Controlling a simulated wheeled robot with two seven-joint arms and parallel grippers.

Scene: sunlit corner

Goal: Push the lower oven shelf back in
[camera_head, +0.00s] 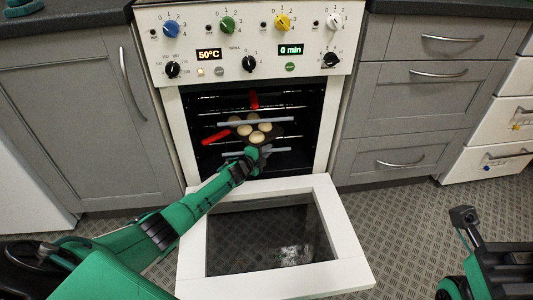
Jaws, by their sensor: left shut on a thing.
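The oven (172,110) stands straight ahead with its door (345,235) folded down flat toward me. The lower shelf (283,151) shows as a grey front bar low in the oven opening, partly hidden behind my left gripper. My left gripper (258,155) reaches over the open door and is shut on this bar near its middle. The upper shelf (290,120) shows as another grey bar above it. My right gripper (463,216) is at the lower right, away from the oven; only part of it shows, so its jaws are unclear.
A dark pan with several pale buns (257,137) and red handles (216,136) is inside the oven, close above my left gripper. Grey cabinets (85,120) and drawers (410,105) flank the oven. The patterned floor (405,230) is clear on the right.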

